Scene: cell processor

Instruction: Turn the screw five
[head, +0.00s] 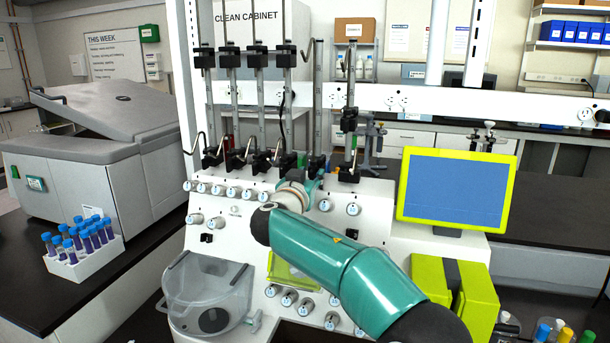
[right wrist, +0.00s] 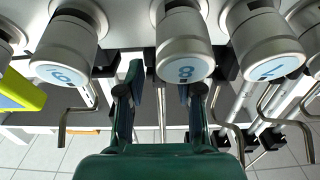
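The machine's front panel carries several round metal screws with numbered blue-on-white caps. In the right wrist view one screw (right wrist: 183,45) is at the middle, another (right wrist: 68,50) to its left and a third (right wrist: 262,40) to its right; the numbers appear upside down and I cannot tell for sure which is five. My right gripper (right wrist: 162,85) has its two dark fingers apart with nothing visible between them, just below the middle screw. In the head view my right gripper (head: 312,178) is at the upper screw row, partly hidden by my teal arm. My left gripper is not in view.
Vertical rods with black clamps (head: 256,60) and bent metal hooks stand above the screws. A yellow-framed screen (head: 456,190) stands to the right. A clear bowl (head: 208,290) sits at the lower left front. A tube rack (head: 92,262) stands on the left bench.

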